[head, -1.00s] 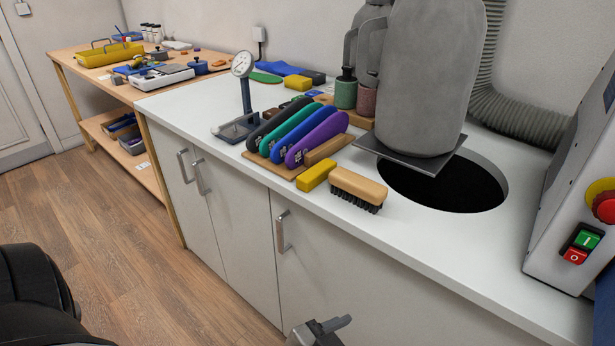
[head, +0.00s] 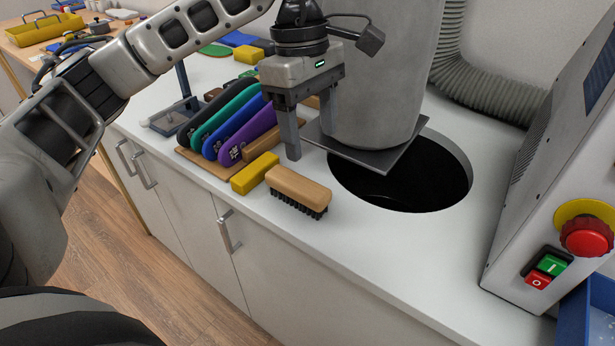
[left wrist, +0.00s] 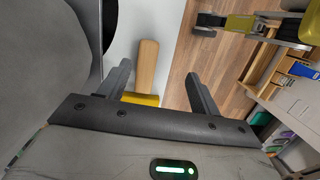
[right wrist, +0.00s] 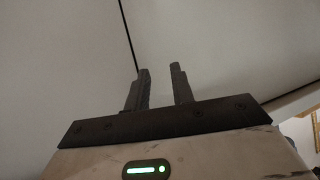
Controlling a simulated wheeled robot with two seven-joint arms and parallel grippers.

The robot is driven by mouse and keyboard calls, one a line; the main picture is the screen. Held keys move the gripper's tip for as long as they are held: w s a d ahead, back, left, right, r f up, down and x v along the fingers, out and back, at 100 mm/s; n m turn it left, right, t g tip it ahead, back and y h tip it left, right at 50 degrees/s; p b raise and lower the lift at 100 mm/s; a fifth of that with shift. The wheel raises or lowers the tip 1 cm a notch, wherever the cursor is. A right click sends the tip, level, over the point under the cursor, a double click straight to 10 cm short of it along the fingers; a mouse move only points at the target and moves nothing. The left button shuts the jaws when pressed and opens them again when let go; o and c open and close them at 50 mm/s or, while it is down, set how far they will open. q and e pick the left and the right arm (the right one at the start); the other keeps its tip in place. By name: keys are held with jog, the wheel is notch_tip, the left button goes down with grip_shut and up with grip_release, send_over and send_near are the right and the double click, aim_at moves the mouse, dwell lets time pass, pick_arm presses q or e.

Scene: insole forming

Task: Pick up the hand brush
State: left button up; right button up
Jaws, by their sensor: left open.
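The hand brush (head: 298,187) has a light wooden back and dark bristles. It lies bristles down on the white counter, just left of the round dark hole. In the left wrist view its wooden back (left wrist: 147,65) shows between the fingers, beyond the yellow block. My left gripper (head: 309,142) is open and empty, pointing down above and behind the brush, apart from it. My right gripper (right wrist: 161,72) is open and empty in the right wrist view, in front of a plain pale surface; it is outside the head view.
A yellow block (head: 255,173) lies left of the brush, close to it. Coloured insoles (head: 247,133) stand in a rack behind. The hole (head: 400,185) is at right. The counter in front is narrow.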

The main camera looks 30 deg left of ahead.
pick_arm(q)
jog(key=w+a+r+y, duration=0.1)
jog(key=a+r+y, duration=0.1)
jog(key=a, duration=0.2)
jog(key=b, duration=0.3)
send_over(297, 181)
jog(key=shift+t, duration=0.3)
jog(key=f, duration=0.9)
jog(key=shift+s+a+f, duration=0.1)
jog(key=shift+s+f, duration=0.1)
jog(key=shift+s, duration=0.2)
jog(key=shift+w+f, duration=0.2)
jog(key=shift+f, duration=1.35)
jog(key=shift+w+f, duration=0.2)
jog(key=shift+f, duration=1.3)
jog(key=c, duration=1.1)
